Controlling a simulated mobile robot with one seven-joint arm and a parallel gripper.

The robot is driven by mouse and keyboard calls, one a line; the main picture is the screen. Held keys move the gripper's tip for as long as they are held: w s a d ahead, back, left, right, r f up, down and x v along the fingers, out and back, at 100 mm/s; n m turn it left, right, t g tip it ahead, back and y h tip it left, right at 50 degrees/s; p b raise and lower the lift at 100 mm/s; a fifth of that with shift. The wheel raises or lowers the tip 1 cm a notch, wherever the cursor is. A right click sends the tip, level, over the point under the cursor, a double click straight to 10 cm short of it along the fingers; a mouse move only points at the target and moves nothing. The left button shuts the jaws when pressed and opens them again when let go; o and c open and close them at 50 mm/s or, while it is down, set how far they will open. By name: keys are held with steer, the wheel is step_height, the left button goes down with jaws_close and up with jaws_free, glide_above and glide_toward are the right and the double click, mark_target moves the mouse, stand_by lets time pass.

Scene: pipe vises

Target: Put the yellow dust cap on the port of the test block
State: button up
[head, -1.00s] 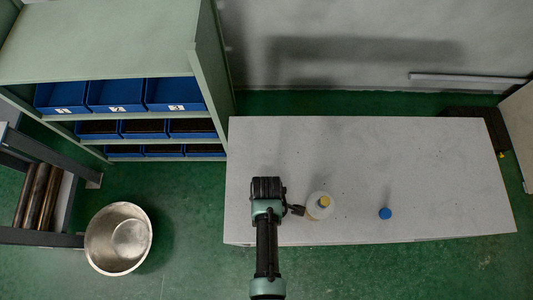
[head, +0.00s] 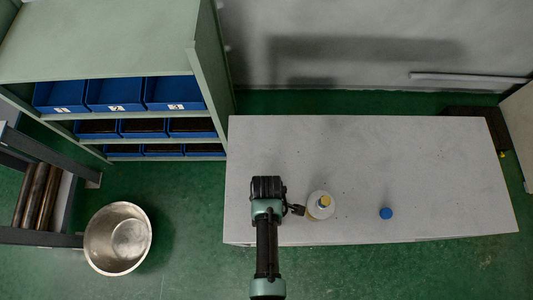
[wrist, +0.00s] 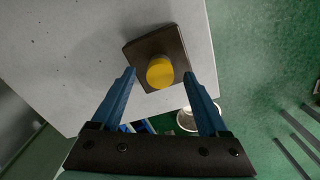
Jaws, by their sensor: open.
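The yellow dust cap (wrist: 160,72) is a short round cylinder standing on a dark square block (wrist: 142,50) near a corner of the worktop. I cannot tell whether this block is the test block, and no bare port shows. My gripper (wrist: 157,75) is open, its two blue fingers on either side of the cap in the wrist view; contact is not visible. In the head view a yellow spot (head: 325,201) shows within a pale round shape (head: 314,210) at the end of my arm; the dark block is not clear there.
A small blue round thing (head: 386,213) stands on the pale worktop (head: 440,170), right of my arm. The worktop's back and right are clear. A shelf with blue bins (head: 115,95) stands at the left, and a metal bowl (head: 117,239) sits on the green floor.

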step_height(320, 180, up, 12)
steer(key=shift+r, duration=0.2)
stand_by(0.8)
